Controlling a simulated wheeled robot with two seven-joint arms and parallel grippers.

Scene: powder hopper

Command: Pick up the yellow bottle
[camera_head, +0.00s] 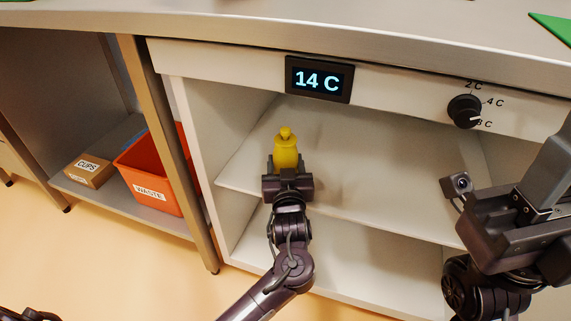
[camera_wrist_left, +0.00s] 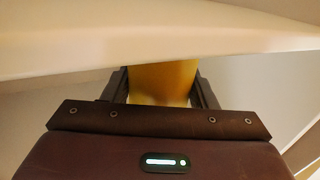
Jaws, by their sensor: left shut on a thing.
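The yellow bottle (camera_head: 286,150) stands upright at the upper shelf (camera_head: 365,150) of an open cabinet, in the head view. My left gripper (camera_head: 286,165) comes in from the front and is shut on the bottle, one finger on each side. I cannot tell whether the bottle's base touches the shelf. The left wrist view shows the yellow bottle (camera_wrist_left: 162,82) between the two dark fingers; its top is hidden by a pale edge. My right gripper (camera_head: 500,225) is at the right, away from the bottle; its fingertips are not clearly visible.
The cabinet's front panel carries a display (camera_head: 318,80) reading 14 C and a black knob (camera_head: 464,111). The shelf right of the bottle is bare. An orange WASTE bin (camera_head: 152,180) and a CUPS box (camera_head: 89,170) sit left, beyond the cabinet's side wall.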

